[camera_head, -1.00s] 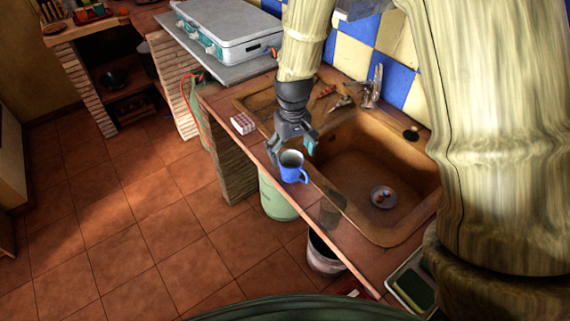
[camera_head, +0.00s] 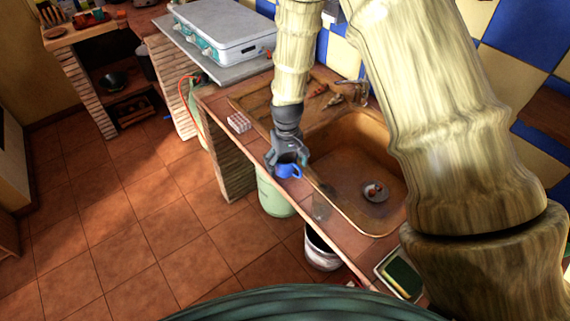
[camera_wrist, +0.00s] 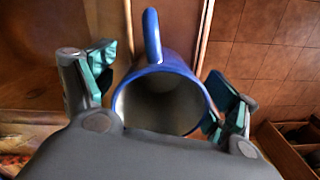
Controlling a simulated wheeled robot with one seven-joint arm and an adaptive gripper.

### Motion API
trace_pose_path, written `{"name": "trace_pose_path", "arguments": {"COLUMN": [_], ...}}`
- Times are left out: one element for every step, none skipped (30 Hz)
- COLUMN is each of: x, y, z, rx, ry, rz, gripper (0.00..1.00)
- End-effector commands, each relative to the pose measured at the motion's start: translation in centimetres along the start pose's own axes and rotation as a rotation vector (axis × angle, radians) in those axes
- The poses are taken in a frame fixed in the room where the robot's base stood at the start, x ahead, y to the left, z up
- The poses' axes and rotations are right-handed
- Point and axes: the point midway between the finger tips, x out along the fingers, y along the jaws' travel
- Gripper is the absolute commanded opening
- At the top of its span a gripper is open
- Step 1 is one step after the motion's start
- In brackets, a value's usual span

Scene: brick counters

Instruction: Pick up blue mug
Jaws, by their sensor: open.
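The blue mug (camera_head: 288,171) stands on the narrow tiled counter edge in front of the sink in the head view. My gripper (camera_head: 287,165) is right over it and hides much of its body. In the wrist view the mug (camera_wrist: 160,72) shows its blue rim, grey inside and handle, which points to the top of the picture. My gripper (camera_wrist: 165,95) is open there, with one teal-padded finger on each side of the mug. The right finger is very close to the rim; I cannot tell whether it touches. A gap shows at the left finger.
The brown sink (camera_head: 345,190) lies right of the mug, with a small plate (camera_head: 375,191) in it. A clear glass (camera_head: 321,207) stands nearer on the counter edge. A red-and-white box (camera_head: 239,122) lies farther back. Buckets stand on the floor below.

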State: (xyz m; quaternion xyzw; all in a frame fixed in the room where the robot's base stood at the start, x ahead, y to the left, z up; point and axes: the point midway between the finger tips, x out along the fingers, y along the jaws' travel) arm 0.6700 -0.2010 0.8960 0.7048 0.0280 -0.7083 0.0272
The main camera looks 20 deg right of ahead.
Motion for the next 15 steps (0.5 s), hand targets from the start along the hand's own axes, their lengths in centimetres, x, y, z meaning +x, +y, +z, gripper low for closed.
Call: {"name": "trace_pose_path", "arguments": {"x": [0.08,0.12,0.16,0.17,0.17,0.17,0.17,0.17,0.17,0.17,0.17,0.17,0.17,0.16,0.16], "y": [-0.08,-0.09,-0.10,-0.09,-0.08,-0.05,-0.03,-0.01,0.00,0.01,0.00,0.00,-0.01,-0.02,-0.03], "z": [-0.03,-0.05,-0.06,-0.05,-0.04,-0.03,-0.02,0.00,0.01,0.01,0.01,0.01,0.01,0.00,0.00], "rx": [-0.001,-0.002,-0.002,-0.002,-0.001,-0.001,-0.001,-0.001,0.000,0.000,0.000,0.000,-0.001,-0.001,-0.001], "ry": [0.001,0.001,0.002,0.002,0.002,0.002,0.002,0.002,0.002,0.002,0.002,0.002,0.002,0.002,0.002], "rz": [0.000,0.000,0.000,0.000,0.000,0.000,0.000,0.000,0.000,0.000,0.000,0.000,0.000,0.000,0.000], "gripper": [0.87,0.87,0.87,0.87,0.87,0.87,0.87,0.87,0.87,0.81,0.76,0.69,0.63,0.58,0.50]}}
